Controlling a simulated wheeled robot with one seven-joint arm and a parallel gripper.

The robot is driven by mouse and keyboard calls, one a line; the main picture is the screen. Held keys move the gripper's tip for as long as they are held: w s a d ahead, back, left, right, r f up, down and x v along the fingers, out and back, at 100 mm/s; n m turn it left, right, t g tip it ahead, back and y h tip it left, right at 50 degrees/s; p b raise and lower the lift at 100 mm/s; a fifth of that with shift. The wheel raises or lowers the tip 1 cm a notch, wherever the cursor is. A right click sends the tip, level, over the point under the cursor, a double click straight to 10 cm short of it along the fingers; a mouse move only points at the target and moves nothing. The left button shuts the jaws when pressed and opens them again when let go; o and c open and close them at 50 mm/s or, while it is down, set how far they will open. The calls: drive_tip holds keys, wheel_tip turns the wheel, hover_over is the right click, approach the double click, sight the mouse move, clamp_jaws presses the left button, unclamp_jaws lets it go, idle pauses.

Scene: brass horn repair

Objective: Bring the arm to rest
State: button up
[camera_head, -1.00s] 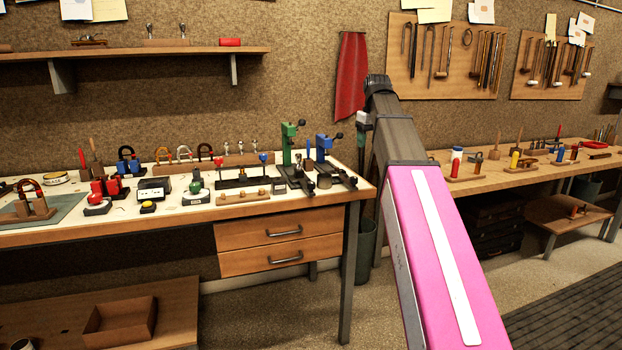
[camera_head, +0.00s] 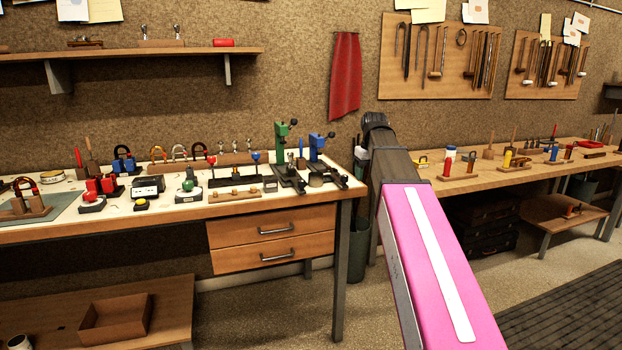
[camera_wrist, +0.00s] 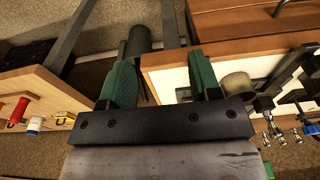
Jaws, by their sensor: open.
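My gripper (camera_wrist: 158,70) shows in the wrist view with its two green-padded fingers spread apart. Nothing is between them. Beyond the fingers are the floor, a dark bin (camera_wrist: 138,42) and the corner of a white-topped bench (camera_wrist: 170,80). In the head view my gripper is not visible. My arm shows there as a pink link with a white stripe, rising from the lower right to a dark joint in front of the gap between the two benches.
The left workbench (camera_head: 180,212) carries a green press (camera_head: 281,145), a blue press (camera_head: 318,150) and several small tools. The right workbench (camera_head: 490,180) holds more tools. A dark bin (camera_head: 358,255) stands between them. A red cloth (camera_head: 346,75) hangs on the wall.

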drive_tip(key=s+f+m, duration=0.1)
drive_tip(key=s+f, duration=0.5)
drive_tip(key=f, duration=0.7)
drive_tip(key=s+f+m, duration=0.1)
drive_tip(key=s+f, duration=0.6)
drive_tip(key=f, duration=0.6)
drive_tip(key=s+f+m+g, duration=0.1)
drive_tip(key=s+f, duration=0.5)
drive_tip(key=f, duration=0.7)
drive_tip(key=shift+s+a+f+m, duration=0.2)
drive_tip(key=shift+s+m, duration=0.1)
drive_tip(key=shift+s, duration=0.1)
